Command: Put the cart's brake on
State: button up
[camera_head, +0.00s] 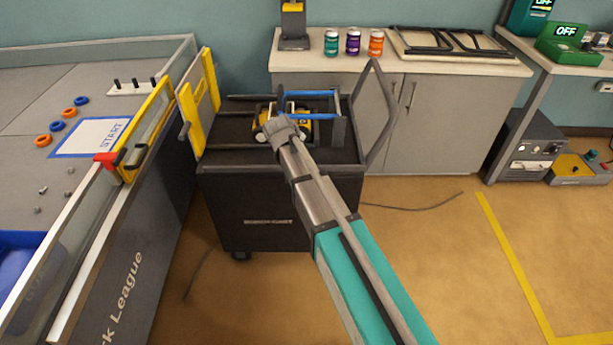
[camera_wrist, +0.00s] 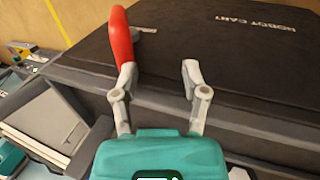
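The dark cart (camera_head: 270,215), lettered ROBOT CART, stands by the field table with a yellow wheeled robot (camera_head: 262,125) on its top. The wrist view shows the cart (camera_wrist: 215,60) close up, its lettering upside down. A red lever (camera_wrist: 121,40) sticks out near a small dark mount on the cart; I take it for the brake lever. My gripper (camera_wrist: 159,72) is open and empty. Its left fingertip meets the lever's lower end in the picture; I cannot tell whether they touch. The right fingertip is clear of it. In the head view my arm hides the fingers, and no brake lever shows.
The field table (camera_head: 60,110) with a yellow gate (camera_head: 148,130) and a red latch (camera_head: 105,160) stands at the left. A cable (camera_head: 415,208) lies on the floor. Open floor lies at the right.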

jog(key=a+r+p, duration=0.5)
jog(key=a+r, duration=0.1)
jog(key=a, duration=0.5)
jog(key=shift+s+a+p, duration=0.25)
jog(key=shift+a+p, duration=0.1)
dwell(1.4)
dwell(0.6)
jog(key=s+d+y, duration=0.1)
jog(key=s+d, duration=0.4)
jog(key=d, duration=0.6)
jog(key=s+d+f+y, duration=0.15)
jog(key=s+d, duration=0.35)
jog(key=d, duration=0.6)
jog(key=s+d+y, duration=0.1)
jog(key=s+d, duration=0.4)
jog(key=d, duration=0.5)
notch_tip(320, 180, up, 21)
jog(key=p, duration=2.1)
jog(key=shift+d+r+m, duration=0.2)
jog(key=shift+d+m, duration=0.05)
jog(key=shift+m, duration=0.15)
jog(key=shift+w, duration=0.1)
